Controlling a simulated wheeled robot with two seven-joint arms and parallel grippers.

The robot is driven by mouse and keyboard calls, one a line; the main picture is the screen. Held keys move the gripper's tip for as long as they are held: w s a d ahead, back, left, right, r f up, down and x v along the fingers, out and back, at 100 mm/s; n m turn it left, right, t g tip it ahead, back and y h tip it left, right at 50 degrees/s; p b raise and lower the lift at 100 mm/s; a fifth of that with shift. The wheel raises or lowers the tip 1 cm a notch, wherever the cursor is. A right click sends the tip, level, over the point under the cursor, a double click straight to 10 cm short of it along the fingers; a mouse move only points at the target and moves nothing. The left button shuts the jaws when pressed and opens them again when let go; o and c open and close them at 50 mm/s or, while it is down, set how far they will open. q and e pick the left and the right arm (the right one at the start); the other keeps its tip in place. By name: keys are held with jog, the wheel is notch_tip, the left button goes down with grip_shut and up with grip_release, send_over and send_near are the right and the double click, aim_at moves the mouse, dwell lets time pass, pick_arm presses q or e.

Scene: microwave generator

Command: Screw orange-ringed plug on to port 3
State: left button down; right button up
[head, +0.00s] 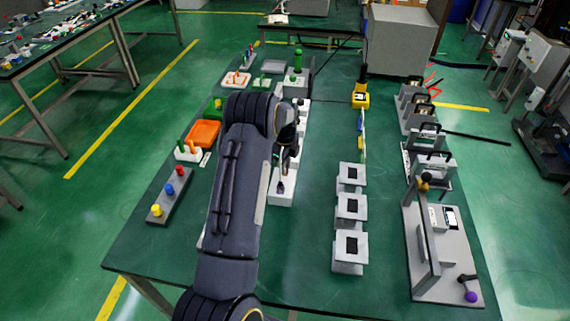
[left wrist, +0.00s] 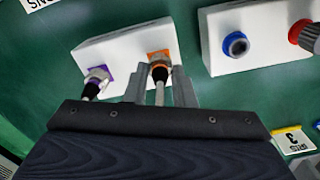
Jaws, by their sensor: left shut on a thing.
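In the left wrist view, my left gripper (left wrist: 160,92) is shut on the orange-ringed plug (left wrist: 159,72), which has a black body and a pale cable running back between the fingers. The plug is at the orange square port on a white block (left wrist: 123,50); I cannot tell whether it is seated or just in front of it. A purple-marked port with a plug (left wrist: 95,82) is on the same block, to the left. In the head view, my left gripper (head: 284,162) is over the white blocks (head: 281,198), partly hidden by my arm. My right gripper is not in view.
Another white block (left wrist: 258,38) carries a blue port (left wrist: 236,45) and a red-ringed one with a plug. In the head view, grey stands (head: 350,207) are to the right, an orange tray (head: 203,134) to the left.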

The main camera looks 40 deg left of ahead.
pick_arm(q)
jog(key=shift+f+n+b, duration=0.15)
jog(key=shift+n+b, duration=1.05)
jog(key=shift+n, duration=0.2)
jog(key=n+b, duration=0.1)
jog(key=n, duration=0.1)
jog(key=shift+n, duration=0.3)
jog(key=n+b, duration=0.1)
jog(key=n, duration=0.2)
jog(key=shift+w+n+b, duration=0.1)
jog(key=shift+n+b, duration=0.2)
jog(key=shift+b, duration=0.1)
jog(key=n, duration=0.3)
jog(key=shift+n+b, duration=0.4)
jog(key=n, duration=0.4)
jog(key=shift+a+r, duration=0.1)
jog(key=shift+r, duration=0.1)
jog(key=n, duration=0.4)
jog(key=shift+b, duration=0.35)
jog(key=n, duration=0.4)
jog(key=shift+n, duration=2.3)
